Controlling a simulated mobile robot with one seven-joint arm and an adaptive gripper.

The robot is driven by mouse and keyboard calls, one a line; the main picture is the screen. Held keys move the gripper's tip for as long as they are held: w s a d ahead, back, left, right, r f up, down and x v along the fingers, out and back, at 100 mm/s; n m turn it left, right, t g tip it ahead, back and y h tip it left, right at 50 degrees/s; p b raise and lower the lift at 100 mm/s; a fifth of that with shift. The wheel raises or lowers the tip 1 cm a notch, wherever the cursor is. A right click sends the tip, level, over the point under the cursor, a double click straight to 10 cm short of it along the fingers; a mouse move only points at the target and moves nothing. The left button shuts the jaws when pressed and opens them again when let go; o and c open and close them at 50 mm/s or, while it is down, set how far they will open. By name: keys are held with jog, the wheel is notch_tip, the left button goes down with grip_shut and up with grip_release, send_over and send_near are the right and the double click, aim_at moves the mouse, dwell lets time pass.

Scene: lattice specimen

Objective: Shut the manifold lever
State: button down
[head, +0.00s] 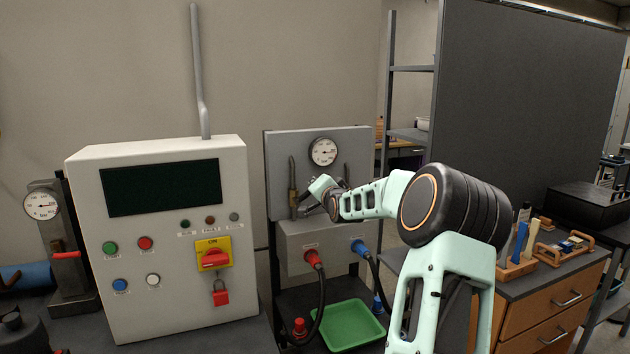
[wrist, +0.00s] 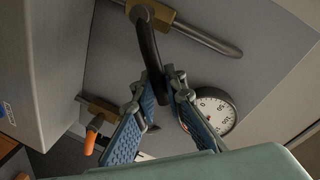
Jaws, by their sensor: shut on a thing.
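The manifold (head: 258,158) is a grey panel with a round gauge (head: 323,152) and brass valves. In the wrist view, a dark curved lever (wrist: 147,45) comes off a brass valve (wrist: 152,15) with a grey pipe. My gripper (wrist: 156,88) is shut on this lever near its free end, with a blue pad on each side. The lever's tip is partly hidden between the fingers. In the head view, my gripper (head: 309,207) is at the left brass valve (head: 293,200), and the lever itself is hard to make out there.
A second valve (wrist: 100,108) has an orange-tipped handle (wrist: 94,124). Below the panel are a red hose connector (head: 313,258), a blue one (head: 359,247) and a green tray (head: 345,325). A white control box (head: 170,270) stands at left. A drawer bench (head: 550,305) is at right.

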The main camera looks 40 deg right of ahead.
jog(key=f+m, duration=0.1)
jog(key=d+f+m, duration=0.1)
jog(key=f+m+y, duration=0.1)
jog(key=m, duration=0.1)
jog(key=shift+s+d, duration=0.25)
jog(key=shift+d+f+m+y+b, duration=0.1)
jog(key=shift+f+m+y+b, duration=0.4)
jog(key=shift+f+m+b, duration=0.4)
jog(key=shift+r+m, duration=0.1)
jog(key=shift+m, duration=0.2)
jog(key=c, duration=2)
grip_release()
jog(key=v, duration=1.2)
